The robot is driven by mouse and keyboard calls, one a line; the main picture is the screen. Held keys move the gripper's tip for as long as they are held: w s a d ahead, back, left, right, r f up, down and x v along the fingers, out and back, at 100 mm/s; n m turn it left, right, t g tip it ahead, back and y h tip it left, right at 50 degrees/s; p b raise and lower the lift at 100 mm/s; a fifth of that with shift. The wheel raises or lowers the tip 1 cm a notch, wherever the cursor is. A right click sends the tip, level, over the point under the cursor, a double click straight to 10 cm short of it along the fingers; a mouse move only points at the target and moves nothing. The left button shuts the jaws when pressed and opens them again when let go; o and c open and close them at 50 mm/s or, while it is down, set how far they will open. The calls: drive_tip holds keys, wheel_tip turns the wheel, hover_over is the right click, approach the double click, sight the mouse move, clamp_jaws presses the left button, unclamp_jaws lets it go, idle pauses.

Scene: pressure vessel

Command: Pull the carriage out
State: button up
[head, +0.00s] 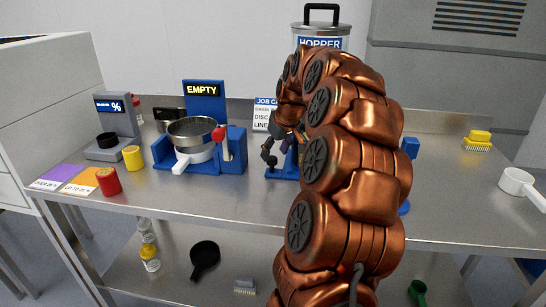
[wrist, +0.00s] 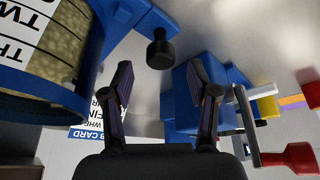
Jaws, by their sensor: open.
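I cannot name the carriage with certainty; the likeliest part is blue with a short black knob (wrist: 160,50), in the wrist view beside the hopper. My gripper (wrist: 157,66) is open, its two fingers spread with the knob showing between and beyond the tips. I cannot tell whether they touch it. A blue block (wrist: 188,100) lies behind the right finger. The hopper (wrist: 50,45) fills the left, with printed bands and yellowish grains. In the head view my gripper (head: 279,150) is above a blue base (head: 284,173), and my arm hides much of the hopper (head: 320,42).
A steel pan (head: 191,140) with a white handle sits in a blue stand under an EMPTY sign (head: 203,90). A red knob (head: 219,133) is beside it. A job card (head: 264,112) stands behind my gripper. A brush (head: 478,140) and white scoop (head: 518,183) lie right.

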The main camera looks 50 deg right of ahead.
sight(273, 158)
drive_tip(key=shift+x, duration=1.55)
clamp_jaws()
